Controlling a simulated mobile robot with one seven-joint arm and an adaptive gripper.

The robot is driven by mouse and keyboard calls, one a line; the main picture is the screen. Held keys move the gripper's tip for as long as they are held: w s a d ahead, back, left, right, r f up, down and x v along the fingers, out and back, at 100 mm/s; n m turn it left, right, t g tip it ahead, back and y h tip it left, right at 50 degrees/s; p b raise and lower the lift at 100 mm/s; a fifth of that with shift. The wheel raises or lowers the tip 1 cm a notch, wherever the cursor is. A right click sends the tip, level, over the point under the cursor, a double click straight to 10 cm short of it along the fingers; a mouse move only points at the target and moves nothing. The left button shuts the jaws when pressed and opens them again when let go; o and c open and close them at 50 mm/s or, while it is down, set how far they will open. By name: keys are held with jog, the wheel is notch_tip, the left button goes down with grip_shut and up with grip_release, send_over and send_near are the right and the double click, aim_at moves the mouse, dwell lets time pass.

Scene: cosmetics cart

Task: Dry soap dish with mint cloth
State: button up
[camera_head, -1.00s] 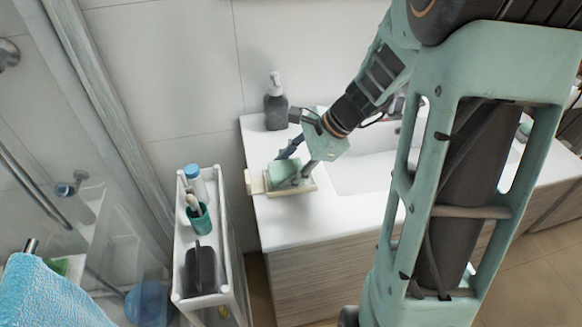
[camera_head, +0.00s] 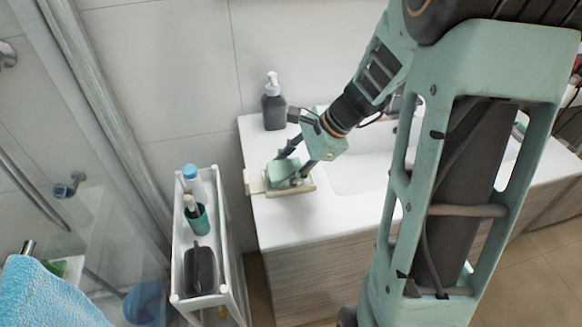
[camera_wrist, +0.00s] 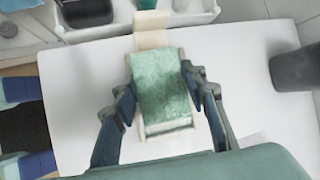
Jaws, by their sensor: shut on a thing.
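The mint cloth (camera_head: 279,172) lies as a folded green pad in the soap dish; it also shows in the wrist view (camera_wrist: 163,88). The soap dish (camera_head: 297,190) is pale cream and sits near the left end of the white counter. Its near rim (camera_wrist: 168,127) shows below the cloth in the wrist view. My gripper (camera_head: 289,171) is down at the dish, its fingers on both sides of the cloth and shut on it. The wrist view shows the dark fingers (camera_wrist: 160,84) flanking the cloth. The cloth hides most of the dish's inside.
A dark pump bottle (camera_head: 274,103) stands behind the dish, close to the wall. A white cart (camera_head: 225,270) left of the counter holds a teal cup (camera_head: 197,219), a bottle (camera_head: 192,178) and a dark item (camera_head: 200,270). Counter in front of the dish is clear.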

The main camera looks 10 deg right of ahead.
jog(key=shift+d+r, duration=0.1)
jog(key=shift+d, duration=0.95)
jog(key=shift+s+a+f, duration=0.1)
jog(key=shift+a+f, duration=0.05)
jog(key=shift+a, duration=0.45)
jog(key=shift+a+f, duration=0.15)
jog(key=shift+a, duration=0.4)
jog(key=shift+d+r, duration=0.1)
jog(key=shift+d, duration=1.1)
jog(key=shift+a+r, duration=0.1)
jog(key=shift+a, duration=1.05)
jog(key=shift+d, duration=1.1)
jog(key=shift+a+f, duration=0.15)
jog(key=shift+a, duration=0.45)
jog(key=shift+a+f, duration=0.15)
jog(key=shift+a, duration=0.45)
jog(key=shift+d+f+b, duration=0.25)
jog(key=shift+d+b, duration=0.1)
jog(key=shift+d, duration=0.85)
jog(key=shift+a, duration=1.2)
jog(key=shift+d, duration=1.25)
notch_tip(320, 180, up, 7)
jog(key=p, duration=0.6)
